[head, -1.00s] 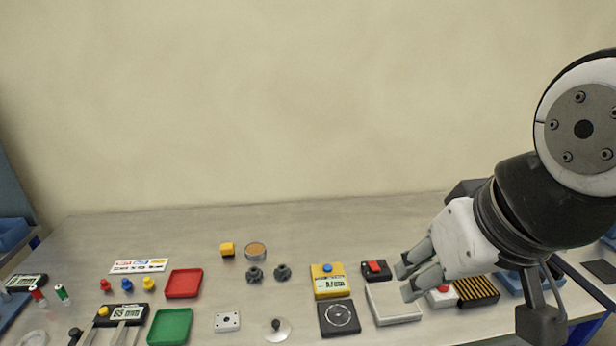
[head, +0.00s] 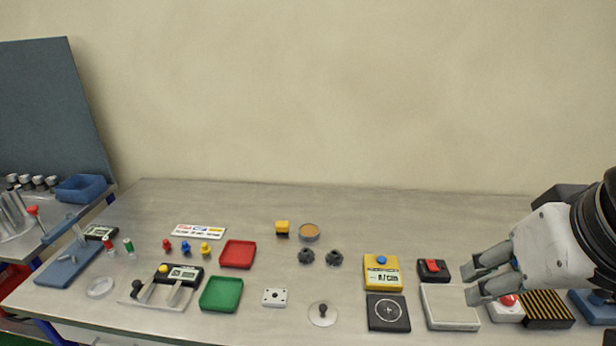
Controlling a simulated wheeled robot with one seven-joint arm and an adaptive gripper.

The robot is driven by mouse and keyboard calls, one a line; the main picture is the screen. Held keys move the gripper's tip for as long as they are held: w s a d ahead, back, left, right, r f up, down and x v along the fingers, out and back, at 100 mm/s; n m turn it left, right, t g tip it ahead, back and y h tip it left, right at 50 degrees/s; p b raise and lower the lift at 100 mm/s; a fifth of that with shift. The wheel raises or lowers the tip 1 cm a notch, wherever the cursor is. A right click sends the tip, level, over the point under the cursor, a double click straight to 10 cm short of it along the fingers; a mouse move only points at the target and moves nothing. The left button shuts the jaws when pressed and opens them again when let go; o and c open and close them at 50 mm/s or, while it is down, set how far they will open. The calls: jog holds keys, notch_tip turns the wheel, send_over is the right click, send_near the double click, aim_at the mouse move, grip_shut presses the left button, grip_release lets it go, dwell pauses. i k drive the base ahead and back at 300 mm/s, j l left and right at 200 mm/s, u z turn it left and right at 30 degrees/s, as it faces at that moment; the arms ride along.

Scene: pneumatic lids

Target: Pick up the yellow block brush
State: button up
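The yellow block brush (head: 282,228) stands near the back middle of the grey table in the head view. It is a small yellow block with a dark lower part. My gripper (head: 468,283) is at the right, well apart from the brush, above a pale square plate. Its two fingers point left with a gap between them, and nothing shows between them.
A round tan-topped tin (head: 309,232) stands just right of the brush, with two dark knobs (head: 320,257) in front. A red tray (head: 238,254), a green tray (head: 221,294) and a yellow gauge box (head: 382,272) lie nearer. The table behind the brush is clear.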

aim_at(282, 227)
jog(key=i+j, duration=0.15)
jog(key=j, duration=0.3)
jog(key=i+j, duration=0.1)
jog(key=j, duration=0.35)
jog(key=i+j, duration=0.15)
jog(key=j, duration=0.3)
jog(key=i+j, duration=0.15)
jog(key=j, duration=0.25)
jog(key=z, duration=0.05)
